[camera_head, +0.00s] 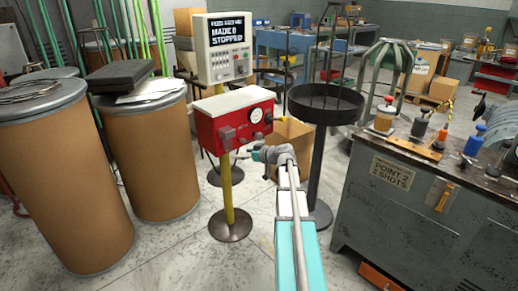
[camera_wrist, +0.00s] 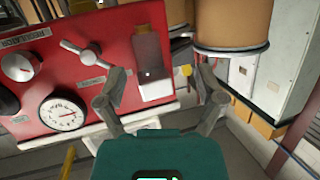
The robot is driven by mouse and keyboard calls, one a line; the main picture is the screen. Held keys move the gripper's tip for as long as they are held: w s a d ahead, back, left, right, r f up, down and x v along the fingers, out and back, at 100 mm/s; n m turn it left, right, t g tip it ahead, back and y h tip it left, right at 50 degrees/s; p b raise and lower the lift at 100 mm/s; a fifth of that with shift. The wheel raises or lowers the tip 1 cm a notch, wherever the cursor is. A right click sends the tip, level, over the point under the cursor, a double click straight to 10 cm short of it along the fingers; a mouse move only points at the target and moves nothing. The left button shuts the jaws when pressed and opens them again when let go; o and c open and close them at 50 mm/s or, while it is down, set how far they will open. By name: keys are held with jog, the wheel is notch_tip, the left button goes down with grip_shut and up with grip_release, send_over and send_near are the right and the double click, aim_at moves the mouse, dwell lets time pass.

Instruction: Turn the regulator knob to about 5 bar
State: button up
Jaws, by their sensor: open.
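The red regulator panel (camera_head: 209,132) stands on a yellow post. It fills the left of the wrist view (camera_wrist: 105,22). The round regulator knob (camera_wrist: 19,67) sits under the REGULATOR label at the panel's left. A white pressure gauge (camera_wrist: 62,113) is below and right of the knob; its scale is too small to read. My gripper (camera_wrist: 163,85) is open and empty, to the right of the knob and gauge and apart from the knob. In the head view my gripper (camera_head: 268,155) is just below and right of the panel.
A control box (camera_head: 223,62) with a STOPPED display stands behind. A black round tray stand (camera_head: 325,112) and a workbench (camera_head: 395,215) are to the right.

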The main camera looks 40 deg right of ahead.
aim_at(260, 137)
jog(key=s+d+f+t+h+b, duration=0.1)
jog(key=d+t+h+b, duration=0.1)
jog(key=d, duration=0.6)
jog(key=s+d+f+m+t+h+b, duration=0.1)
jog(key=d+b, duration=0.3)
jog(key=d, duration=0.4)
jog(key=shift+s+d+t+h, duration=0.4)
jog(key=shift+s+t+h, duration=0.2)
jog(key=shift+s, duration=0.1)
jog(key=shift+w+f, duration=0.15)
jog(key=w, duration=0.9)
jog(key=w+a, duration=0.1)
jog(key=w, duration=0.3)
jog(key=shift+w, duration=0.25)
jog(key=shift+a, duration=0.1)
jog(key=shift+c, duration=0.2)
jog(key=c, duration=1.1)
